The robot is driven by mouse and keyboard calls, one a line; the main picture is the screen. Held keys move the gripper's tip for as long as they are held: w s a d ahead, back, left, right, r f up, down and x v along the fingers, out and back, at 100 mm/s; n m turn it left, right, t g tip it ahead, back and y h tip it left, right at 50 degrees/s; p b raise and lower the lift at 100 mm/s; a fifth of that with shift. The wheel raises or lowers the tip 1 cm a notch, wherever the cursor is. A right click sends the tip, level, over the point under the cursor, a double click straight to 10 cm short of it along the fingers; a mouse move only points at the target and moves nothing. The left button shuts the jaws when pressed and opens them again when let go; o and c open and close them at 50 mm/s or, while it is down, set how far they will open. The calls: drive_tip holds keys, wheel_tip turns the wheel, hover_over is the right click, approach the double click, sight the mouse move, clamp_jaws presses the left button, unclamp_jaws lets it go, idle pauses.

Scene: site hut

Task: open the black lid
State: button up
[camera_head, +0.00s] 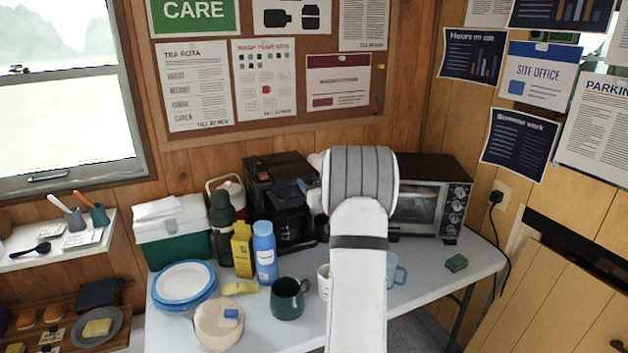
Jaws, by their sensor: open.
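A black coffee machine (270,205) stands at the back of the table. Its black lid (282,166) is on top and looks closed. My arm rises through the middle of the view, and its wrist is just right of the machine. My gripper (305,187) is mostly hidden behind my arm; only a small part shows at the machine's right side. I cannot tell whether it touches the machine. Nothing is seen held in it.
A toaster oven (428,203) stands right of my arm. A blue bottle (264,252), a yellow carton (242,249) and a dark bottle (222,228) stand left in front of the machine. A dark green mug (288,299) is nearer. The table's right front is mostly clear.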

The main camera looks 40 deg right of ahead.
drive_tip(key=shift+w+d, duration=0.1)
drive_tip(key=shift+w, duration=0.35)
drive_tip(key=shift+c, duration=0.3)
